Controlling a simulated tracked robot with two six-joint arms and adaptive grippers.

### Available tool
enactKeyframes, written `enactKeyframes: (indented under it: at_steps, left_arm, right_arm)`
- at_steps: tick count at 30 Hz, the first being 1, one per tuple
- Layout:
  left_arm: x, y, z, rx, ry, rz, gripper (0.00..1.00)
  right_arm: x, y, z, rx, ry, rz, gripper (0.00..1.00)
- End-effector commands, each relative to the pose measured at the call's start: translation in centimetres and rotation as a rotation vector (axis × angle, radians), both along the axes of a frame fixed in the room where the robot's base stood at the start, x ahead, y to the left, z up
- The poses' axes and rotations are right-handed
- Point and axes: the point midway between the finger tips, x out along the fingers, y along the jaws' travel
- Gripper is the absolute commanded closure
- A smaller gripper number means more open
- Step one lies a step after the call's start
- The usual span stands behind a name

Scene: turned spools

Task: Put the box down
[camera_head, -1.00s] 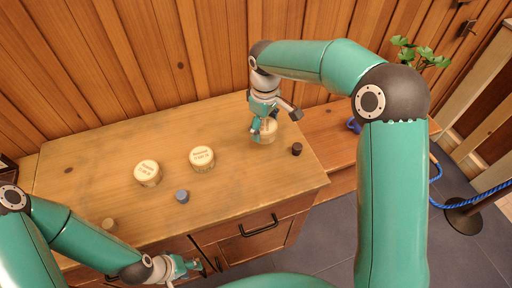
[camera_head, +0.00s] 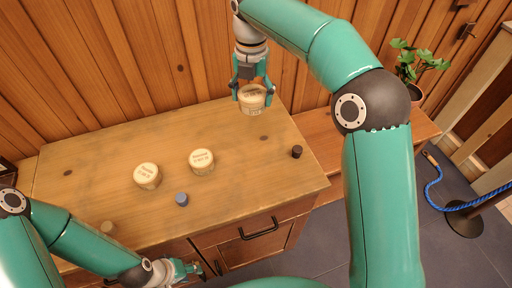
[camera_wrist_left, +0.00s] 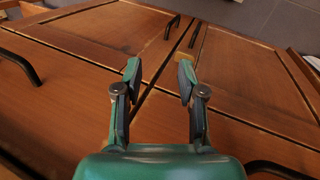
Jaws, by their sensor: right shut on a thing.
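My right gripper (camera_head: 252,88) is shut on a round cream box (camera_head: 252,104) with a lettered top. It holds the box upright, seemingly raised above the back part of the wooden cabinet top (camera_head: 235,225); the exact gap below it is hard to judge. Two similar round boxes stand on the top, one at centre (camera_head: 202,162) and one further left (camera_head: 147,176). My left gripper (camera_head: 198,268) is low at the cabinet's front. In the left wrist view its fingers (camera_wrist_left: 158,78) are apart and empty, facing the cabinet doors.
Small spools stand on the top: a blue-grey one (camera_head: 182,198), a tan one (camera_head: 108,227) and a dark one (camera_head: 297,151) near the right edge. A plank wall (camera_head: 130,60) rises behind. The top between the centre box and dark spool is clear.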

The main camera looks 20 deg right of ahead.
Motion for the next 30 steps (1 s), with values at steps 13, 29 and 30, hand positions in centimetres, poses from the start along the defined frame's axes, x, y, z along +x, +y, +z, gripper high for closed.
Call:
enactKeyframes:
  at_steps: [13,29,30]
  left_arm:
    - [0.0,0.0,-0.8,0.0,0.0,0.0,0.6]
    - [0.0,0.0,-0.4,0.0,0.0,0.0,0.6]
    - [0.0,0.0,-0.4,0.0,0.0,0.0,0.6]
  right_arm:
    - [-0.2,-0.1,-10.8,0.0,0.007,0.004,0.58]
    - [-0.1,-0.1,-17.4,-0.001,0.004,0.003,0.58]
    - [-0.1,-0.1,-18.0,-0.001,0.004,0.002,0.58]
